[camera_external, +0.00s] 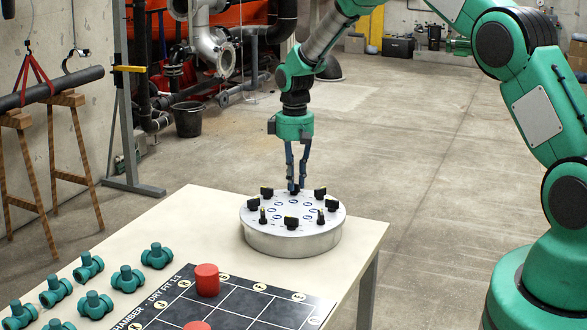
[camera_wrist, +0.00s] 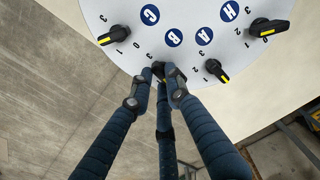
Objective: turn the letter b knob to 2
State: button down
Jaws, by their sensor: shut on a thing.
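A round silver plate (camera_external: 292,244) on the table carries a ring of black knobs around blue letter badges. In the wrist view the letter B badge (camera_wrist: 172,38) is on the white dial face. The letter b knob (camera_wrist: 158,68) is the one just below that badge, at the plate's edge. My gripper (camera_wrist: 160,76) has its dark blue fingers closed around this knob, and covers most of it. A digit 3 shows at its upper left; its pointer direction I cannot make out. In the external view my gripper (camera_external: 294,186) points straight down at the plate's far edge.
Neighbouring knobs stand close by: the C knob (camera_wrist: 118,33) to the left, the A knob (camera_wrist: 216,70) to the right and the H knob (camera_wrist: 268,28) farther right. Green pipe fittings (camera_external: 90,266) and red cylinders (camera_external: 207,280) stand on the table's near part.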

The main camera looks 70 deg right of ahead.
jog(key=m+p, duration=0.1)
jog(key=m, duration=0.5)
jog(key=shift+s+m, duration=0.1)
jog(key=shift+m, duration=0.2)
jog(key=m, duration=0.6)
jog(key=shift+s+a+p, duration=0.1)
jog(key=shift+a+p, duration=0.05)
jog(key=shift+p, duration=0.15)
jog(key=m, duration=0.5)
jog(key=shift+a+m, duration=0.1)
jog(key=shift+m, duration=0.3)
jog(key=shift+a+m, duration=0.1)
jog(key=shift+m, duration=2.1)
jog(key=c, duration=1.7)
grip_release()
jog(key=shift+o, duration=0.2)
jog(key=shift+r, duration=0.1)
